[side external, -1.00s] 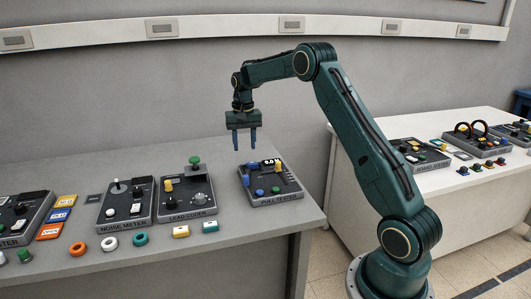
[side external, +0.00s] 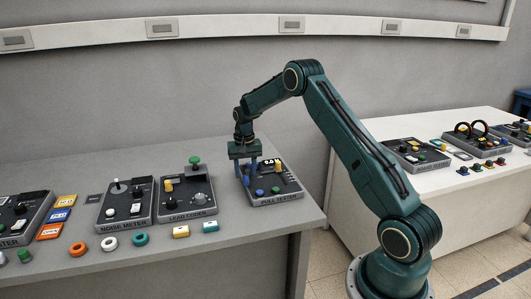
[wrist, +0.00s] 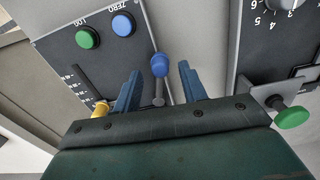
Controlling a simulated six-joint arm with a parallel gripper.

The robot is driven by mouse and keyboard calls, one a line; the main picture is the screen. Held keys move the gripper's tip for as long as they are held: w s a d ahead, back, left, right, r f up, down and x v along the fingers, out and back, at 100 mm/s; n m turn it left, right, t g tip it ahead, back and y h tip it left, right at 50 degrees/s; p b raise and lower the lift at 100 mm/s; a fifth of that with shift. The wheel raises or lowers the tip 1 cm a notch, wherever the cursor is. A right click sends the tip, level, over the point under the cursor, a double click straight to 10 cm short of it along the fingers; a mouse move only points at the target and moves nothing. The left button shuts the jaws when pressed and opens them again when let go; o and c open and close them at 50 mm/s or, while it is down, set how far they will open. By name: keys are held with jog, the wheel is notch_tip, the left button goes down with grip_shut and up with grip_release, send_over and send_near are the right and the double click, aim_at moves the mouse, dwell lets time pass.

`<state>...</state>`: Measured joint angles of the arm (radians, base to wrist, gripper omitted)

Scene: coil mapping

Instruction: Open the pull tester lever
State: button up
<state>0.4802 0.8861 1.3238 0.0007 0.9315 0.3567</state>
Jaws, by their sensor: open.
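The pull tester (side external: 292,189) is a dark grey box near the right end of the left bench. Its blue-knobbed lever (wrist: 160,66) on a metal stem shows in the wrist view, between my two blue fingers. My gripper (side external: 247,173) points down over the left side of the pull tester. It is open, with a finger on each side of the lever and visible gaps to the knob. In the side view the fingers largely hide the lever.
The pull tester also carries a blue ZERO button (wrist: 123,24), a green LOG button (wrist: 87,37) and a yellow slider knob (wrist: 100,107). The lead coder (side external: 187,196), with a green-topped post (side external: 194,161), stands close on the left. Coloured rings and blocks lie in front.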

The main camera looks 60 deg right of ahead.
aim_at(246, 176)
jog(key=shift+f, duration=1.55)
grip_shut()
